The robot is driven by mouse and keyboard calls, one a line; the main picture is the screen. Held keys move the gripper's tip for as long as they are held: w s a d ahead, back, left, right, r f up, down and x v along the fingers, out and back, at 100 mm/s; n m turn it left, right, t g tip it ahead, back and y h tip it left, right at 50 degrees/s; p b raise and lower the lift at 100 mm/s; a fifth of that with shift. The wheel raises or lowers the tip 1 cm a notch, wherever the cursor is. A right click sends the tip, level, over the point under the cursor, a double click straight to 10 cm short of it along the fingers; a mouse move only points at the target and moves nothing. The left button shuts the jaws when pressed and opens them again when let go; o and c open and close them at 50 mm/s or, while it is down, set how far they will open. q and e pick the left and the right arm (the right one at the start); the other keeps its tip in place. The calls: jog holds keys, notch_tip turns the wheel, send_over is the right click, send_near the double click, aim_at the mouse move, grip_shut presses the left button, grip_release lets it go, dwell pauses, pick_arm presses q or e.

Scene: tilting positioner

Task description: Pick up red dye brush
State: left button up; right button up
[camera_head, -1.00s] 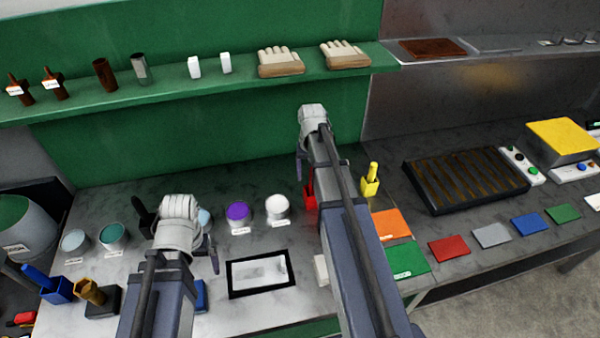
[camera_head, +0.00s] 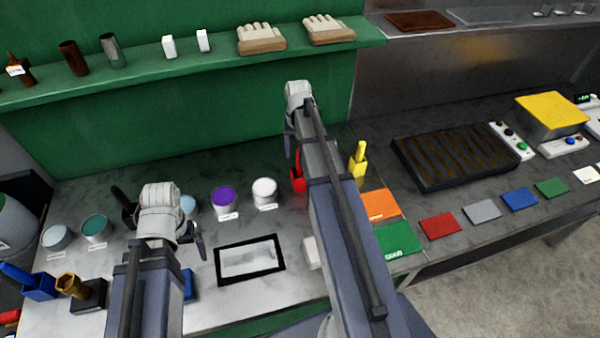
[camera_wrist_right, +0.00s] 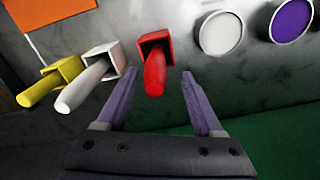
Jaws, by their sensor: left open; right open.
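The red dye brush (camera_wrist_right: 154,72) stands in a red square holder (camera_wrist_right: 157,42) in the right wrist view, its handle pointing towards the camera. My right gripper (camera_wrist_right: 155,88) is open, with its two purple fingers on either side of the red handle's end and apart from it. In the head view the red brush and holder (camera_head: 298,181) are partly hidden behind my right arm, and the right gripper (camera_head: 291,143) is mostly hidden by its wrist. My left gripper (camera_head: 196,241) is open and empty above the bench at the left, partly hidden by its wrist.
A white brush (camera_wrist_right: 85,90) and a yellow brush (camera_wrist_right: 40,88) stand in holders next to the red one. Cups of purple (camera_head: 224,197) and white dye (camera_head: 264,188) stand nearby. A framed panel (camera_head: 250,260) lies in front. A green shelf (camera_head: 200,75) runs behind.

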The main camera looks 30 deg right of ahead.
aim_at(300, 167)
jog(key=shift+s+d+f+b, duration=0.1)
jog(key=shift+s+f+b, duration=0.05)
jog(key=shift+f+b, duration=1.2)
jog(key=shift+s+d+f+b, duration=0.1)
jog(key=shift+f+b, duration=1.15)
jog(key=shift+f, duration=0.05)
jog(key=shift+r, duration=0.1)
grip_shut()
